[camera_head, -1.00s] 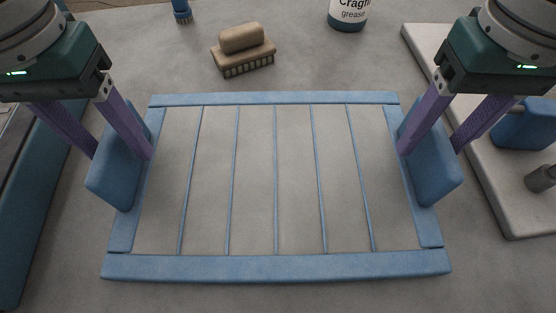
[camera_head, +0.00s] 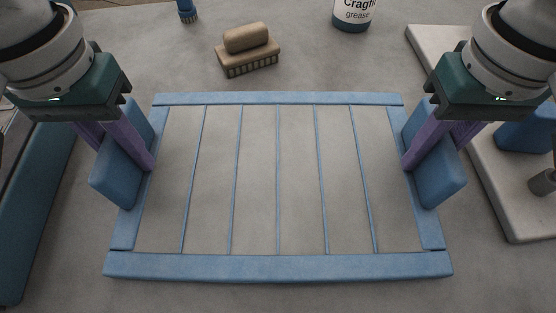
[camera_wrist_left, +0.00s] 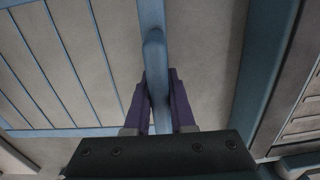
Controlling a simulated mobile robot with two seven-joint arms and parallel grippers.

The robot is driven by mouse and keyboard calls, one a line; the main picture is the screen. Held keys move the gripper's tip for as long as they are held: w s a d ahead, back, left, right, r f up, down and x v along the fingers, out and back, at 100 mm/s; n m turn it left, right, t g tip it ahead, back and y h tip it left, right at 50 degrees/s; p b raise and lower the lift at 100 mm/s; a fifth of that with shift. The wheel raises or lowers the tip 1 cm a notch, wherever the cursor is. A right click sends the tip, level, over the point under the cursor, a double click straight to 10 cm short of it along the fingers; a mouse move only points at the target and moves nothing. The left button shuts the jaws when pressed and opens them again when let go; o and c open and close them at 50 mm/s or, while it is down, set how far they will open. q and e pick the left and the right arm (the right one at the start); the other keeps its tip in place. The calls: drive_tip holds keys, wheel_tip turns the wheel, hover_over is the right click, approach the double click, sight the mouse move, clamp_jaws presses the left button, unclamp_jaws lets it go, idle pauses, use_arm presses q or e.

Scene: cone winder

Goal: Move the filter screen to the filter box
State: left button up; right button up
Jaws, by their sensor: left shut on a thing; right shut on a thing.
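The filter screen (camera_head: 277,266) is a blue rectangular frame with several thin blue bars, lying in the middle of the grey surface in the head view. It has a blue block-like handle on each short side. My left gripper (camera_head: 127,150) is shut on the left handle (camera_head: 115,182). My right gripper (camera_head: 430,150) is shut on the right handle (camera_head: 437,185). The left wrist view shows the left gripper (camera_wrist_left: 160,102) with its purple fingers on both sides of the handle. I cannot tell for certain which thing is the filter box.
A blue-walled structure (camera_head: 32,225) stands at the left edge; its wall also shows in the left wrist view (camera_wrist_left: 265,70). A brush (camera_head: 248,50) and a grease container (camera_head: 353,14) lie beyond the screen. A pale slab (camera_head: 520,215) with blue and grey parts is at the right.

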use_arm(q)
clamp_jaws()
use_arm(e)
clamp_jaws()
use_arm(q)
drive_tip(key=shift+r, duration=0.1)
use_arm(e)
drive_tip(key=shift+r, duration=0.1)
idle(0.4)
